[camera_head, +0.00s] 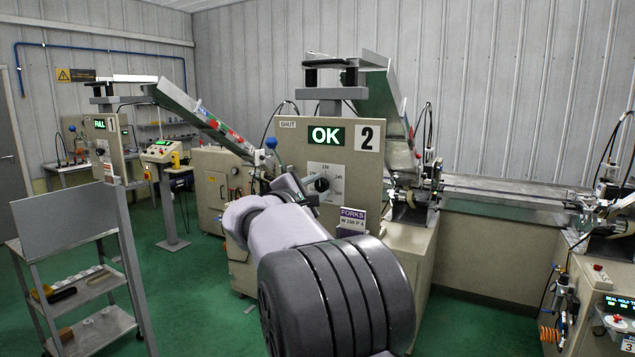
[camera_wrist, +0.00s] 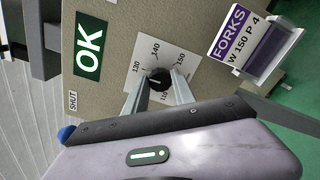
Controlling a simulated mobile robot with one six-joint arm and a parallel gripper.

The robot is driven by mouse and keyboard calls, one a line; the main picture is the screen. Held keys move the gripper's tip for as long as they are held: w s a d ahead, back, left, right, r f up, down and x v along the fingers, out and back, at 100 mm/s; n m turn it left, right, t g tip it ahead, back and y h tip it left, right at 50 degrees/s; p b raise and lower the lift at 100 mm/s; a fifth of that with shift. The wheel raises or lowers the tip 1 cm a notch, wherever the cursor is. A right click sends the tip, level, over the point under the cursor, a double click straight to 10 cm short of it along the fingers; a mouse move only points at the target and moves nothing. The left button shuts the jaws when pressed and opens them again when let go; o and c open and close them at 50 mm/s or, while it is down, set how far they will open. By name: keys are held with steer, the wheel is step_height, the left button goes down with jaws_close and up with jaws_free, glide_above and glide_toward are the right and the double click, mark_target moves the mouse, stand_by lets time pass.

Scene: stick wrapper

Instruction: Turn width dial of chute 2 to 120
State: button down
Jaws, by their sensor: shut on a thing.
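The width dial is a small black knob (camera_head: 322,184) on a white scale plate on the beige panel marked 2 (camera_head: 289,160). The fingers (camera_wrist: 161,88) hide the lower part of the scale. I cannot tell the exact pointer reading.
A green display (camera_head: 326,136) reads OK above the dial. A card (camera_head: 352,219) reading FORKS W 150 P 4 stands at the panel's lower right. A blue knob (camera_head: 271,143) is at the panel's left edge. A cart (camera_head: 77,285) stands at the left.

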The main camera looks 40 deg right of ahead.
steer(key=n+p, duration=0.3)
steer(key=n, duration=0.2)
steer(key=shift+r+n+p, duration=0.2)
steer(key=shift+n+p, duration=0.1)
steer(key=shift+p, duration=0.05)
steer(key=n+p, duration=0.3)
steer(key=n, duration=0.2)
steer(key=shift+f+p, duration=0.1)
steer(key=shift+p, duration=0.3)
steer(key=shift+n, duration=0.4)
steer(key=c, duration=1)
jaws_free()
steer(key=shift+c, duration=0.2)
steer(key=p+v, duration=0.1)
steer(key=v, duration=1.6)
steer(key=shift+a, duration=0.25)
